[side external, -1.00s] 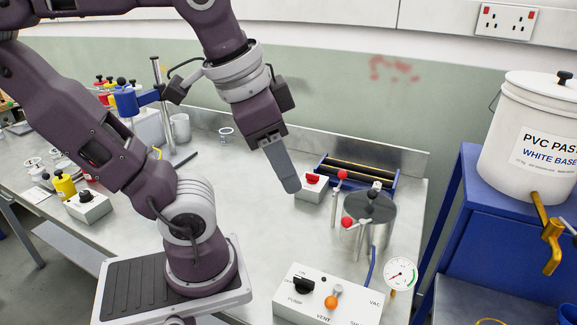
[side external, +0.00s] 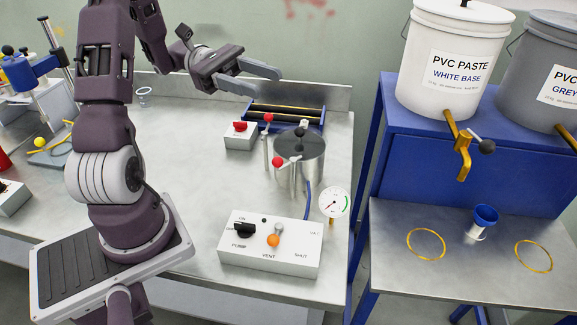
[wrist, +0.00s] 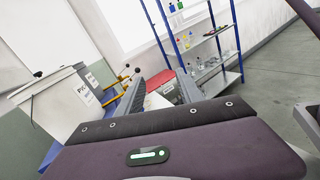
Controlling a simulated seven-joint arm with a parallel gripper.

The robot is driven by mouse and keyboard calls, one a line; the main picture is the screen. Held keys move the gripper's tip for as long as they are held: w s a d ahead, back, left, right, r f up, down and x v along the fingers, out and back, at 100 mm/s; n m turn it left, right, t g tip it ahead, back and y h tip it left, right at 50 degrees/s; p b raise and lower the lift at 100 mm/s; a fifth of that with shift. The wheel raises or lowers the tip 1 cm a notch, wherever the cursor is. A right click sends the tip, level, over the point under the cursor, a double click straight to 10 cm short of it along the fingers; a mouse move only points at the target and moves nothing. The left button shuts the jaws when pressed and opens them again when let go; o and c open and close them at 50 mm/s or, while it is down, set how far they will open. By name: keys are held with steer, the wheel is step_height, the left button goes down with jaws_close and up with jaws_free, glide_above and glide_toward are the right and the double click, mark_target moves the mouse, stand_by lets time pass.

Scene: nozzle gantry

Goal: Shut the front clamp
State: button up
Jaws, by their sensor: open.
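A steel pot (side external: 313,165) with a dark lid (side external: 300,140) stands at the right of the bench in the side view. Two red-knobbed clamps are at its left side. The front clamp's red knob (side external: 278,162) is lower and nearer the camera, and its arm reaches toward the pot's front. The other clamp's red knob (side external: 268,118) stands higher on an upright arm. I cannot tell how far either clamp is closed. My gripper (side external: 281,84) is open and empty, above and behind the pot, fingers pointing right. Its fingers also show in the wrist view (wrist: 160,80).
A control box (side external: 270,245) with a gauge (side external: 333,202) stands in front of the pot. A blue stand (side external: 450,165) with paste buckets is at right.

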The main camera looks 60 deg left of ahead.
glide_toward(282, 164)
steer(key=x, duration=1.1)
steer(key=shift+d, duration=0.1)
steer(key=shift+w+d, duration=0.15)
steer(key=shift+d, duration=0.1)
jaws_close()
